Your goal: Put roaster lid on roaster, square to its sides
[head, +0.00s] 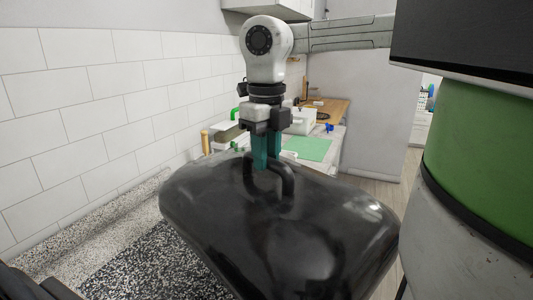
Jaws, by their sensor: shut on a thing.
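The roaster lid (290,235) is a large, glossy black, domed lid that fills the lower middle of the head view. My gripper (266,162) points down with its teal fingers shut on the lid's black loop handle (289,185). The lid hangs in front of the camera and looks tilted. It hides much of the counter behind and below it. A dark edge (28,286) shows at the bottom left corner; I cannot tell whether it is the roaster. No other part that could be the roaster is visible.
A speckled counter (125,262) runs along the white tiled wall (110,95) at left. Behind the lid are a green mat (308,148), a white bin (302,122) and a tan cylinder (205,142). Pale floor (385,180) shows at right.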

